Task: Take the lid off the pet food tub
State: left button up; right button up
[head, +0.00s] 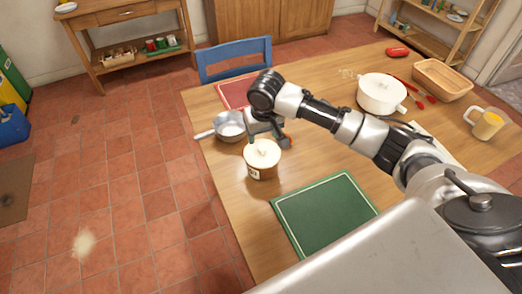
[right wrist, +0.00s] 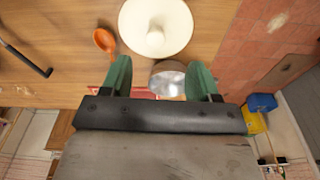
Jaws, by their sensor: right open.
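The pet food tub (head: 256,174) stands upright on the wooden table, with a label on its brown side. Its round cream lid (head: 262,154) is on top and has a small knob in the middle. In the right wrist view the lid (right wrist: 173,40) and its knob are at the top, beyond the fingertips. My right gripper (head: 267,139) is just behind and above the tub in the head view. Its green-padded fingers (right wrist: 160,64) are spread apart with nothing between them, and no contact with the lid shows. My left gripper is not in view.
A metal saucepan (head: 230,126) stands behind the tub to its left. An orange utensil (right wrist: 104,40) lies beside the tub. A green board (head: 325,212) lies in front to the right. A white pot (head: 381,94), a basket (head: 442,80) and a mug (head: 487,124) stand farther right.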

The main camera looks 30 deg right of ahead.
aim_at(262, 147)
jog(key=f, duration=0.3)
jog(key=shift+w+d, duration=0.1)
jog(key=shift+w, duration=0.1)
jog(key=f, duration=0.2)
jog(key=w+f, duration=0.1)
jog(key=f, duration=0.1)
jog(key=shift+w+d+p, duration=0.1)
jog(key=shift+d+p, duration=0.3)
jog(key=shift+w+f, duration=0.1)
jog(key=shift+f, duration=0.4)
jog(key=c, duration=1)
jog(key=shift+r, duration=0.1)
